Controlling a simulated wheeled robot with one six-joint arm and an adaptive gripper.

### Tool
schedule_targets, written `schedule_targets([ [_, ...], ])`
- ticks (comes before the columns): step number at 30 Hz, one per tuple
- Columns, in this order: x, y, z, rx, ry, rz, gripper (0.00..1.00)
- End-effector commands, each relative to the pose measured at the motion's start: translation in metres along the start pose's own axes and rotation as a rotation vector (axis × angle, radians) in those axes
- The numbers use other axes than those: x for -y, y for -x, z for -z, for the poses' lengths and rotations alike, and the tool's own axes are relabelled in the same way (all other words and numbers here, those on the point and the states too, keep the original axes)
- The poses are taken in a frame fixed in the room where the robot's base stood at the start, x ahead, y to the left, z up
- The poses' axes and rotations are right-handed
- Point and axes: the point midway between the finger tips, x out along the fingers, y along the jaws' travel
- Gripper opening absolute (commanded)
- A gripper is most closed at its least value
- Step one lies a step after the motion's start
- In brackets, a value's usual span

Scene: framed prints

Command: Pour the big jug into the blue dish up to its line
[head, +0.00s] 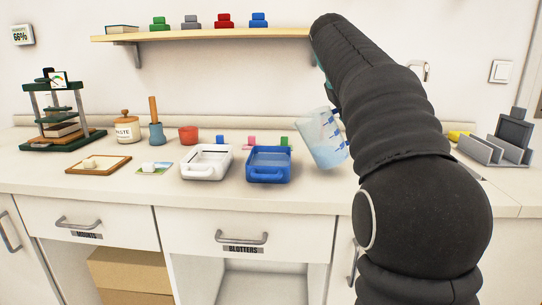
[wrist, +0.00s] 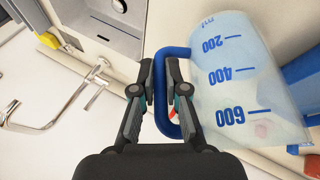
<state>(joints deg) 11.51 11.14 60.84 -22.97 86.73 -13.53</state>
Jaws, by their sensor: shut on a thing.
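The big jug (head: 324,138) is clear with blue markings, and it is tilted in the air just right of the blue dish. In the wrist view the jug (wrist: 238,85) shows marks of 200, 400 and 600. My gripper (wrist: 163,80) is shut on its blue handle (wrist: 164,105). In the head view my arm hides the gripper. The blue dish (head: 268,175) sits on the counter with its handle toward the front. Its line cannot be made out. Part of a blue thing, likely this dish, shows at the right edge of the wrist view.
A white dish (head: 205,174) stands left of the blue dish. A red cup (head: 188,135), a paste jar (head: 127,129) and a press (head: 62,115) stand further left. A grey rack (head: 497,149) is at the right. A shelf (head: 205,35) hangs above. A tap (wrist: 75,95) shows in the wrist view.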

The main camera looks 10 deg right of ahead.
Motion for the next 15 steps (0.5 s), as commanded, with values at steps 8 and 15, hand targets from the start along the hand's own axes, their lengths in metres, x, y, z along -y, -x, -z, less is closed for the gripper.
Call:
schedule_targets([
  [8,-0.010,-0.019,-0.010,-0.030,-0.069,0.157,0.00],
  [15,-0.013,-0.035,-0.018,-0.058,-0.124,0.291,0.00],
])
